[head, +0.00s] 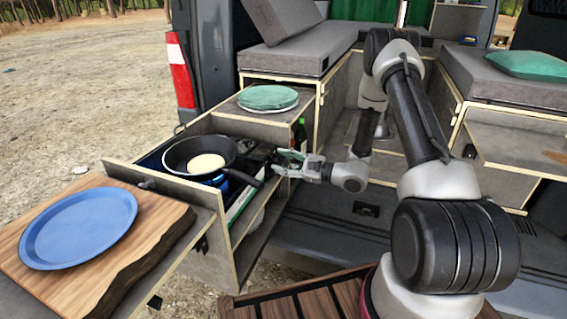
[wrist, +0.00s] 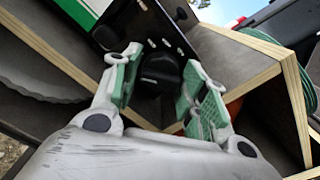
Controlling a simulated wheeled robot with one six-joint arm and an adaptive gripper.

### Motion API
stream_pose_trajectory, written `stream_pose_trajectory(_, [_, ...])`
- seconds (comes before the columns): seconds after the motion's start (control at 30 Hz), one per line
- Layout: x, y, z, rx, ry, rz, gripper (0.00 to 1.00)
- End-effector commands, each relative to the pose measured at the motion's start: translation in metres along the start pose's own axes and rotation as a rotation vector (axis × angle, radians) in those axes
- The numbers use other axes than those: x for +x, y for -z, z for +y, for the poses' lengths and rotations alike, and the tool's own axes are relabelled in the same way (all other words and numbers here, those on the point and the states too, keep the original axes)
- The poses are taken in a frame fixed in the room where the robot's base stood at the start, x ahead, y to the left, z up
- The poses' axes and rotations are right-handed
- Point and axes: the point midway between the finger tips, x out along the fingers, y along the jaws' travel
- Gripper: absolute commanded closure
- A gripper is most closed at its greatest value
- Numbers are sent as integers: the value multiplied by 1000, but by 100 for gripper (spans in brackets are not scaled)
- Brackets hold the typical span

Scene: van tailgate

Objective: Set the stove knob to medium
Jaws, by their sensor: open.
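The black stove knob (wrist: 160,72) shows in the wrist view on the dark front panel of the stove, with pale marks around it. My gripper (wrist: 161,66) is open, with one green-padded finger on each side of the knob. I cannot tell whether the fingers touch it. In the head view my gripper (head: 284,162) is at the right side of the pulled-out stove drawer. The knob is not clear there. A black pan (head: 177,154) with a pale round food (head: 207,163) sits on the stove, with blue below it.
A wooden board (head: 150,240) with a blue plate (head: 78,228) lies at the left. Plates with a green top (head: 268,97) stand on the cabinet behind. A green bottle (head: 300,134) stands close behind my gripper.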

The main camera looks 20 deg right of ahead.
Motion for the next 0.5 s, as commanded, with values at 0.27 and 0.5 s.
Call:
stream_pose_trajectory(0.27, [0, 0, 0, 0, 0, 0, 71])
stream_pose_trajectory(0.5, [0, 0, 0, 2, 0, 0, 88])
